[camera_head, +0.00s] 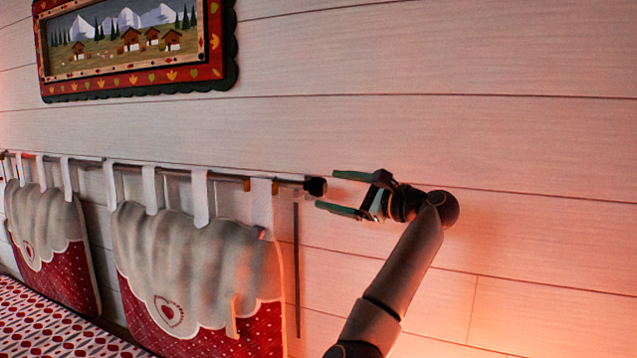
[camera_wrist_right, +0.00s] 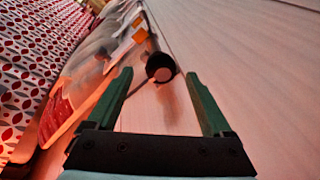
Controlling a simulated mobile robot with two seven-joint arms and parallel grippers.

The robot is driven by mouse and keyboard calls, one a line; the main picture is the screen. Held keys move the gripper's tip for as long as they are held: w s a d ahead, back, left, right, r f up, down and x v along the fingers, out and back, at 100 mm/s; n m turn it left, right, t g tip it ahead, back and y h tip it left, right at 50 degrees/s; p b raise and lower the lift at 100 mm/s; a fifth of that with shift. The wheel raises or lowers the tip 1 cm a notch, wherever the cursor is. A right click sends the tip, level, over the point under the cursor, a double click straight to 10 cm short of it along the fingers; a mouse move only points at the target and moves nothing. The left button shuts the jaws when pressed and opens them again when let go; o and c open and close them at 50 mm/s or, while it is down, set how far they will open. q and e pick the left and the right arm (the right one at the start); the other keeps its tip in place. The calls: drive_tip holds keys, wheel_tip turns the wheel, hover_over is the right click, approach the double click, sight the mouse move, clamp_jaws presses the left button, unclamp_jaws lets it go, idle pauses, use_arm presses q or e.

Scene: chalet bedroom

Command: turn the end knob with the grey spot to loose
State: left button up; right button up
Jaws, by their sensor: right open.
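The black end knob (camera_head: 316,186) sits at the right end of a dark metal rail (camera_head: 225,179) along the wall. In the right wrist view the knob (camera_wrist_right: 161,67) shows its round end face with a greyish spot. My right gripper (camera_head: 333,190) is open, its two green fingers pointing left toward the knob. The knob lies just ahead of the fingertips, in line with the gap between them, and I see no contact. In the right wrist view the gripper (camera_wrist_right: 158,75) has nothing between its fingers. My left gripper is not in view.
Cushions (camera_head: 200,265) with red dotted lower parts hang from the rail by white loops. A patterned red and white bed cover (camera_head: 60,325) lies below left. A framed chalet picture (camera_head: 140,85) hangs above. The wall right of the knob is bare.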

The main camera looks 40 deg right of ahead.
sight(324, 189)
drive_tip(key=shift+w+a+p, duration=0.2)
drive_tip(key=shift+w+a, duration=0.05)
drive_tip(key=shift+w, duration=0.95)
drive_tip(key=shift+w+a+p, duration=0.2)
drive_tip(key=shift+w, duration=0.95)
clamp_jaws()
